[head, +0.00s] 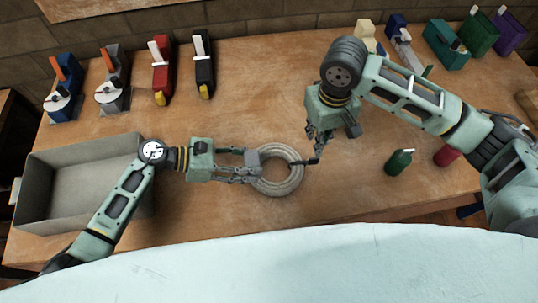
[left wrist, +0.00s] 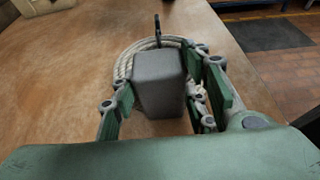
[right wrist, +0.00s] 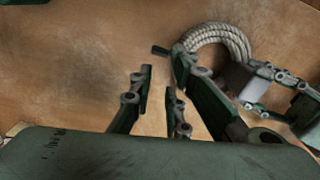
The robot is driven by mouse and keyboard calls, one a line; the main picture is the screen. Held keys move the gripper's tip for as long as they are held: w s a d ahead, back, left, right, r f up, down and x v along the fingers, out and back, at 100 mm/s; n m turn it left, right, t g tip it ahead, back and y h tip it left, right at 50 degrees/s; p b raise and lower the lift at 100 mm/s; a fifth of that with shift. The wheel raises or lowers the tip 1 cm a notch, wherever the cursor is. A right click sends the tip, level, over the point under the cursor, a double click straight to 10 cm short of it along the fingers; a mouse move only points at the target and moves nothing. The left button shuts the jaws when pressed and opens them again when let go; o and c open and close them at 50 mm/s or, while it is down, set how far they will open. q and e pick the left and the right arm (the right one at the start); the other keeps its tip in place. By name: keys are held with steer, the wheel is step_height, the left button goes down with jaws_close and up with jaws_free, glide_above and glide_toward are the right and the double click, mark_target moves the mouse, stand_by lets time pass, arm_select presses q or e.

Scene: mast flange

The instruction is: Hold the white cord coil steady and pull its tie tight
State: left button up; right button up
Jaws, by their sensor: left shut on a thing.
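The white cord coil (head: 285,183) lies flat on the wooden table, left of my right gripper. A grey block (head: 252,158) sits at its left side, and my left gripper (head: 254,168) is shut on it. In the left wrist view the block (left wrist: 158,80) stands between the fingers, hiding part of the coil (left wrist: 124,66). The dark tie (head: 311,162) sticks out from the coil's right side. My right gripper (head: 320,146) is above the table beside the tie's end. In the right wrist view its fingers are apart and empty, with the tie's end (right wrist: 160,50) just beyond them.
A grey open tray (head: 82,155) stands at the left. Several coloured tools and dispensers line the table's back edge. A green bottle (head: 398,162) and a red item (head: 446,155) stand right of my right gripper. The table in front of the coil is clear.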

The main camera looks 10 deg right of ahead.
mark_target(314, 161)
steer(key=shift+a+n, duration=0.25)
steer(key=shift+n, duration=0.35)
jaws_close()
steer(key=a+n+y, duration=0.4)
steer(key=a+n, duration=0.1)
steer(key=n, duration=1)
steer(key=x, duration=0.9)
steer(key=shift+w+a, duration=0.15)
steer(key=shift+w, duration=0.2)
steer(key=d, duration=0.3)
steer(key=shift+d, duration=0.55)
steer(key=shift+d, duration=0.1)
